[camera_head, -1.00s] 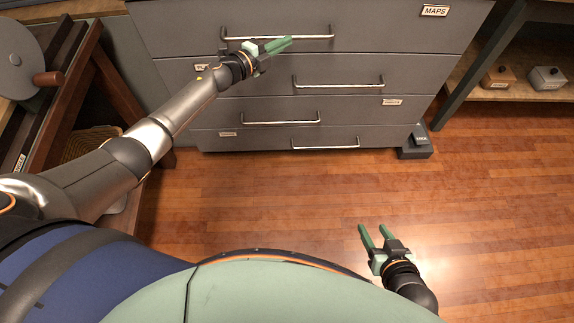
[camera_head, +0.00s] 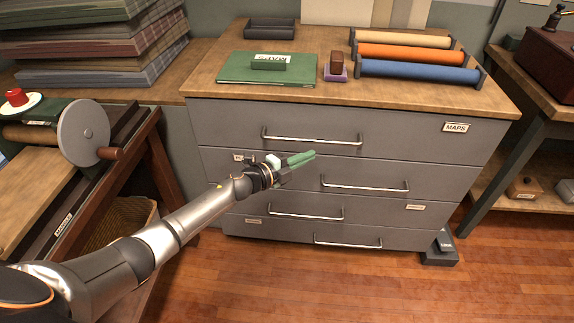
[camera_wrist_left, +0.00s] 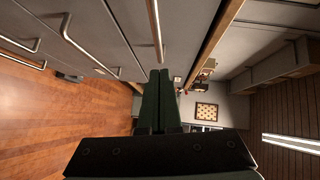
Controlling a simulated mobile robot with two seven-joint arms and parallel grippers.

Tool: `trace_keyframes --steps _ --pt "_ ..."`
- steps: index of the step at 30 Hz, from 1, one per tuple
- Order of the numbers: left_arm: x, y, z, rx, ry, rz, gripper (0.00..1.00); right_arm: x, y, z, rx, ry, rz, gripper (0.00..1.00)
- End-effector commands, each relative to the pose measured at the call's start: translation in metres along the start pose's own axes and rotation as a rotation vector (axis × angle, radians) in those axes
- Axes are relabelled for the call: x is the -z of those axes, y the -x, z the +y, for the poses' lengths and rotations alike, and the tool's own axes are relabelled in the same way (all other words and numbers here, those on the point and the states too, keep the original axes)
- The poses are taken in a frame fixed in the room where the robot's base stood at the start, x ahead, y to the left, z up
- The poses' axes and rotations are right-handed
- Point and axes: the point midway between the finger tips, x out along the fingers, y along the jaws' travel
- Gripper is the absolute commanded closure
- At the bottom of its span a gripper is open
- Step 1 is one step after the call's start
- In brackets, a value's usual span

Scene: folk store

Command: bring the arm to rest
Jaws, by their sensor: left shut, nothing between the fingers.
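My left arm reaches in from the lower left in the head view. My left gripper (camera_head: 303,158) is shut and empty, its green fingers together. It appears in front of the grey drawer cabinet (camera_head: 215,150), between the top drawer's handle and the handle of the drawer below; I cannot tell whether it touches the front. In the left wrist view the fingers (camera_wrist_left: 158,75) lie side by side, with drawer fronts and handles at the upper left. My right gripper is not in view.
On the cabinet top lie a green folder (camera_head: 235,72), paper rolls (camera_head: 415,54) and a dark tray (camera_head: 269,30). A wooden stand with a grey crank wheel (camera_head: 84,132) is at the left. Shelving (camera_head: 500,130) stands at the right. The floor (camera_head: 400,290) in front is clear.

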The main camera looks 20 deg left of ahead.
Motion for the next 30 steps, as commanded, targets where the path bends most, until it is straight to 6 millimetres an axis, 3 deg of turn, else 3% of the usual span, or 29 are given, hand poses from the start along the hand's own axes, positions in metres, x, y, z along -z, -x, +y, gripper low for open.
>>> trace_keyframes --steps 3,9,21,26,30 --pt "0.0 0.025 0.0 -0.004 -0.001 -0.001 1.0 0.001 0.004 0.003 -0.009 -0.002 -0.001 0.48" --pt "0.0 0.054 0.002 -0.003 0.0 0.0 1.0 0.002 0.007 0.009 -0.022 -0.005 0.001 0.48" --pt "0.004 0.068 0.003 -0.002 0.02 -0.003 1.0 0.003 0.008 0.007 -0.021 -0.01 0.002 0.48" --pt "0.034 0.082 0.021 -0.002 0.215 -0.045 1.0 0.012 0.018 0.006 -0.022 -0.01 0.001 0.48" --pt "0.073 0.115 0.05 -0.023 0.543 -0.152 1.0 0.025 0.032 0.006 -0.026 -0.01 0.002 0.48"
